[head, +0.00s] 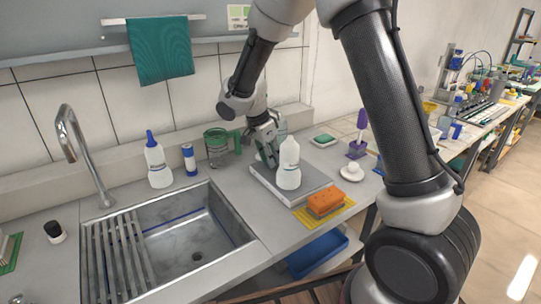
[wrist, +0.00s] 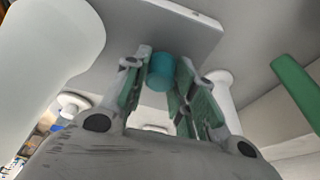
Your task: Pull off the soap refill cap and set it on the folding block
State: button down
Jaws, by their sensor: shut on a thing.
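My gripper (wrist: 162,75) is shut on a teal cylindrical cap (wrist: 161,70), which sits between its two fingertips in the wrist view. In the head view my gripper (head: 268,155) is low over the back of a pale grey slab (head: 318,188), likely the folding block. The cap is hidden there. A white bottle (head: 289,168) with no coloured cap visible stands upright on the slab, just in front of my gripper. A large white bottle shape (wrist: 45,45) fills the left of the wrist view. I cannot tell whether the cap touches the slab.
A green-handled jug (head: 217,150) stands left of my gripper. An orange sponge (head: 325,201) on a yellow cloth and a white round-topped dish (head: 352,171) are at the right. The sink (head: 205,240) is at the front left, with blue-capped bottles behind it.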

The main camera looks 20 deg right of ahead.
jog(key=shift+f, duration=0.4)
dwell(0.4)
jog(key=c, duration=1.1)
grip_release()
jog(key=shift+v, duration=4.05)
